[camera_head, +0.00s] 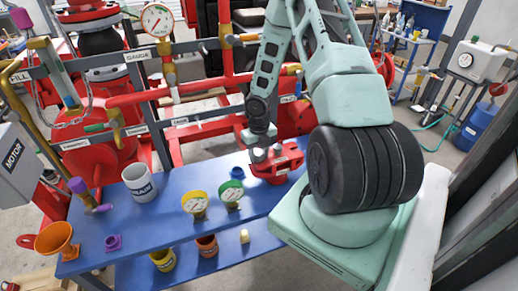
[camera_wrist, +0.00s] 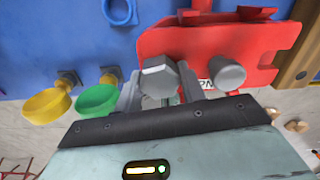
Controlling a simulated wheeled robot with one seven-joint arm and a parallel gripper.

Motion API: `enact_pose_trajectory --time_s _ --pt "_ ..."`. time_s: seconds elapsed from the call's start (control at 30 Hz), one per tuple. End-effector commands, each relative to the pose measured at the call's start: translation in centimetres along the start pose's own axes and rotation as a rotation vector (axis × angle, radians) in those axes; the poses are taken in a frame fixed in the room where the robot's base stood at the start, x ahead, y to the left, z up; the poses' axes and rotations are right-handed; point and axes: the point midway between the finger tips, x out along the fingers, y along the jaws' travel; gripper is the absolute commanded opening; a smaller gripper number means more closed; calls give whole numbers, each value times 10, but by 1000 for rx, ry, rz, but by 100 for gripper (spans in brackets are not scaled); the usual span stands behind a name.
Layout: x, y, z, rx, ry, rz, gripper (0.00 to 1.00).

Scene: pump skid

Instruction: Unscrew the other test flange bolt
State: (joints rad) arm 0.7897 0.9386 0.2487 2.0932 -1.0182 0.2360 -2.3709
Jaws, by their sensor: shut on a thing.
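The red test flange (camera_head: 280,170) lies on the blue bench under my gripper (camera_head: 262,152). In the wrist view the red flange (camera_wrist: 165,42) fills the upper right. A silver hex-headed bolt (camera_wrist: 160,76) stands between the fingers of my gripper (camera_wrist: 160,92), which is shut on it. A second silver bolt (camera_wrist: 228,72) stands just right of the fingers, apart from them. The lower part of the held bolt is hidden, so I cannot tell how deep it sits in the flange.
Red pump-skid pipes (camera_head: 150,97) rise behind. A lower shelf holds several small pots.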

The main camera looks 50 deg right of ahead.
Motion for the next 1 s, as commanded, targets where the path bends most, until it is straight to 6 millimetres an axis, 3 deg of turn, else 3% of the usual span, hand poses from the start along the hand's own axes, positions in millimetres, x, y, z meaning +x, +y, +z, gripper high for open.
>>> enact_pose_trajectory --time_s 0.3,0.33,0.4,0.77,1.0 --pt "0 0 0 -34 -1 0 16" --pt "0 0 0 -34 -1 0 45" --pt "0 0 0 -34 -1 0 65" --pt "-4 0 0 -31 -2 0 65" --pt "-42 -1 1 -27 -5 0 65"
